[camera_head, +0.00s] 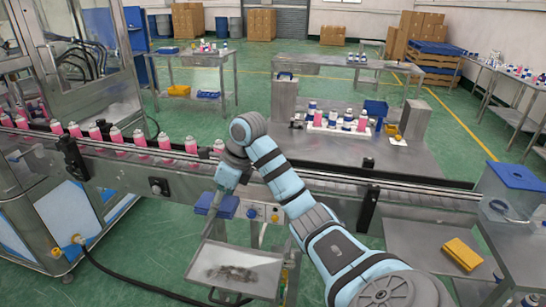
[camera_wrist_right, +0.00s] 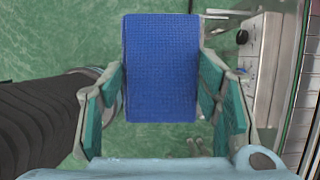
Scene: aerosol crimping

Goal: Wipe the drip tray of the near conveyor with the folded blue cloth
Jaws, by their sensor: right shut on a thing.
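The folded blue cloth (camera_wrist_right: 160,68) is a thick blue block between the fingers of my right gripper (camera_wrist_right: 160,92). In the head view, the right gripper (camera_head: 222,192) is in front of the near conveyor (camera_head: 320,183), and the cloth (camera_head: 217,206) shows below it. The gripper is shut on the cloth. The drip tray (camera_head: 262,290) is a shallow steel tray below the conveyor, with a dark smear (camera_head: 232,273) on it. The cloth is above the tray's far side, apart from the tray. My left gripper is not in view.
A control box (camera_head: 262,212) with buttons and a knob is close to the right of the cloth. Pink cans (camera_head: 165,145) line the conveyor. A yellow block (camera_head: 462,253) lies on a steel shelf at the right. A black hose (camera_head: 130,287) runs along the floor.

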